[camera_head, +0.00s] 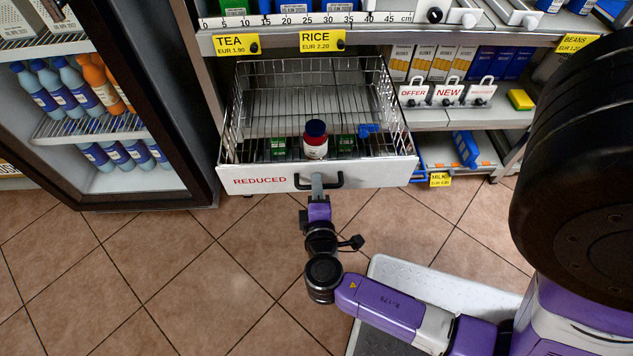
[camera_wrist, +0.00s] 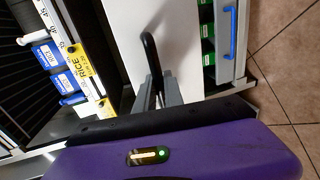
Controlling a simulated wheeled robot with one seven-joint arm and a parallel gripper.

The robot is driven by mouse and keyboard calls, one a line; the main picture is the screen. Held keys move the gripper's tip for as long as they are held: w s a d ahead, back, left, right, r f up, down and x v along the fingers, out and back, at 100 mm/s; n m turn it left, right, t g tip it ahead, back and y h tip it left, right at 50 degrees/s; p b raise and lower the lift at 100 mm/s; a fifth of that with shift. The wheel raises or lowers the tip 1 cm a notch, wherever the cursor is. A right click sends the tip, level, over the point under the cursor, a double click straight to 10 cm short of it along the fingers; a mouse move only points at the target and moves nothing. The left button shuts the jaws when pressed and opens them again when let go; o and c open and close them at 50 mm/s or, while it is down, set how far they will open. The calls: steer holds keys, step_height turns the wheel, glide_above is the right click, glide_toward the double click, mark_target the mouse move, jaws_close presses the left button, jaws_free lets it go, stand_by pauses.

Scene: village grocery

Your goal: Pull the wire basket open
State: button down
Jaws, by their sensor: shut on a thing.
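The wire basket (camera_head: 305,95) is a drawer-like basket with wire sides and a white front panel marked REDUCED (camera_head: 235,181). It stands out from the shelf unit toward me. A black handle (camera_head: 333,181) is on the panel's middle; it also shows in the wrist view (camera_wrist: 151,58). My gripper (camera_head: 317,184) is at the handle, its fingers shut on it, also seen in the wrist view (camera_wrist: 157,95).
A fridge with bottles and a dark-framed door (camera_head: 160,110) stands at the left. Shelves with boxes and price tags (camera_head: 322,41) are above and right of the basket. The tiled floor (camera_head: 190,270) in front is clear at the left.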

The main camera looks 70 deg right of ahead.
steer(key=c, duration=1.5)
jaws_free()
steer(key=shift+o, duration=0.2)
steer(key=p+v, duration=0.1)
steer(key=v, duration=0.6)
steer(key=shift+a, duration=0.4)
